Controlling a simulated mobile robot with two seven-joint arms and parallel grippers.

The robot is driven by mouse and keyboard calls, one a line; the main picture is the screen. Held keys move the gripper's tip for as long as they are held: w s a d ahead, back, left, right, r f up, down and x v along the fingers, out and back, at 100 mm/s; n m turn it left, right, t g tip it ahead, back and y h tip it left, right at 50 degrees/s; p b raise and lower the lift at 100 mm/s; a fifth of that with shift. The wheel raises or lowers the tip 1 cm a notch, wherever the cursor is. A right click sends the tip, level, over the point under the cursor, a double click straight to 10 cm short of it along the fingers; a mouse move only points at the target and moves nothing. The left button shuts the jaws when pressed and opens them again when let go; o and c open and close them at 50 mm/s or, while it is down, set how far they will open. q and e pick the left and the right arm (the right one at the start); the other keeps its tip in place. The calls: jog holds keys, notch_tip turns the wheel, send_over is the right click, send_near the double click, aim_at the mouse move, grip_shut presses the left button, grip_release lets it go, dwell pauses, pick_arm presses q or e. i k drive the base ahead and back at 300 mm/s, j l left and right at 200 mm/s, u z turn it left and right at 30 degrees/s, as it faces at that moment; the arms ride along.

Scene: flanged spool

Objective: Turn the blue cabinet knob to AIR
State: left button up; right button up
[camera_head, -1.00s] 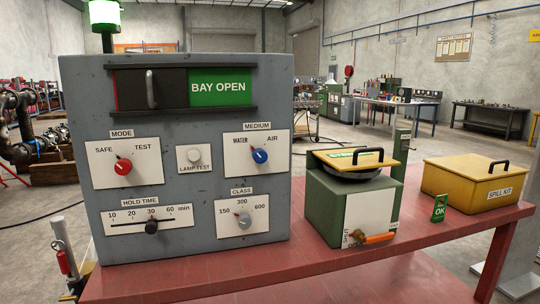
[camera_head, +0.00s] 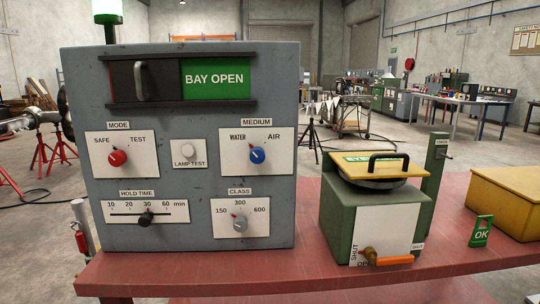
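The grey cabinet (camera_head: 200,215) stands upright on the red bench at the left. Its blue knob (camera_head: 257,155) sits on the white MEDIUM plate (camera_head: 281,139) at the upper right of the panel. The label WATER is at the plate's upper left and AIR at its upper right. The knob's pointer tips to the upper left, toward WATER. Nothing covers the knob. Neither of my grippers shows in the head view.
A red MODE knob (camera_head: 117,158), a lamp test button (camera_head: 188,152), a hold time slider (camera_head: 146,217) and a class knob (camera_head: 238,224) share the panel. A green box (camera_head: 335,226) with an orange-handled valve (camera_head: 393,260) stands to the right, then a yellow box (camera_head: 505,205). The red bench front (camera_head: 230,272) is clear.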

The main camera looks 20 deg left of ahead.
aim_at(258, 155)
jog(key=i+l, duration=0.15)
jog(key=l, duration=0.15)
jog(key=i+l+u, duration=0.1)
jog(key=l, duration=0.2)
jog(key=i+l, duration=0.15)
jog(key=l, duration=0.15)
jog(key=i+l+u, duration=0.15)
jog(key=l, duration=0.15)
